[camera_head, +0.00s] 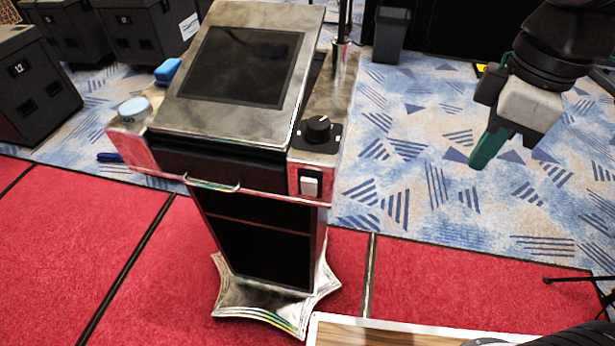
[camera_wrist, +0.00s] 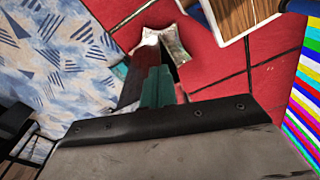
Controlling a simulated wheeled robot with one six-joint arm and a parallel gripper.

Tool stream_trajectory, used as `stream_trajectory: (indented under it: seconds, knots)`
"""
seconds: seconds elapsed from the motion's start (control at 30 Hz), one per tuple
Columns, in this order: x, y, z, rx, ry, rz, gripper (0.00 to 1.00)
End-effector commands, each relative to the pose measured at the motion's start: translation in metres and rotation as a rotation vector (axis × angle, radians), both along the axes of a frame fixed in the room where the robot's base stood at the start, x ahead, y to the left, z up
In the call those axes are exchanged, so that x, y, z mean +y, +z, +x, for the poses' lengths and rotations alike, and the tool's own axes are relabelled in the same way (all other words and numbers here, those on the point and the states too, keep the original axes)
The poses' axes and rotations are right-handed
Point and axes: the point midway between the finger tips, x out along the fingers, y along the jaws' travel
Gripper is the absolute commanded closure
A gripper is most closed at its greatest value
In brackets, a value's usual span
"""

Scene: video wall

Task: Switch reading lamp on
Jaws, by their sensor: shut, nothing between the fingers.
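A metal lectern (camera_head: 240,120) stands in the middle of the head view. On its front right edge is a white rocker switch (camera_head: 310,185) in a dark frame. A black rotary knob (camera_head: 318,128) sits above it on the right side of the top. A thin dark stem (camera_head: 343,25) rises from a metal base at the back right; its top is cut off, and no lamp head shows. My gripper (camera_head: 482,152) has green fingers, is shut and empty, and hangs right of the lectern, apart from it. In the wrist view my gripper (camera_wrist: 158,85) points toward the lectern's foot (camera_wrist: 172,42).
A blue block (camera_head: 167,70) and a round light-blue-topped thing (camera_head: 134,108) are at the lectern's left. Black cases (camera_head: 35,85) stand at the far left, a dark bin (camera_head: 391,35) behind. A wooden-topped piece (camera_head: 385,334) is at the front. Carpet between gripper and lectern is clear.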

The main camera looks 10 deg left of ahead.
Motion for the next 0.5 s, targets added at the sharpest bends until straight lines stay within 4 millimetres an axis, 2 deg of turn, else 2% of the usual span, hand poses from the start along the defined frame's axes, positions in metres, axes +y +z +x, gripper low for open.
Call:
stream_trajectory:
  seconds: [0.03,0.13,0.3,0.4,0.5]
  knots:
    - [0.025,0.000,0.007,0.015,0.206,0.004,1.00]
    - [0.074,-0.002,0.016,0.033,0.633,0.023,1.00]
    - [0.154,-0.011,0.014,0.053,1.277,0.074,1.00]
    - [0.189,-0.018,0.007,0.060,1.556,0.105,1.00]
    - [0.213,-0.022,0.000,0.062,1.745,0.130,1.00]
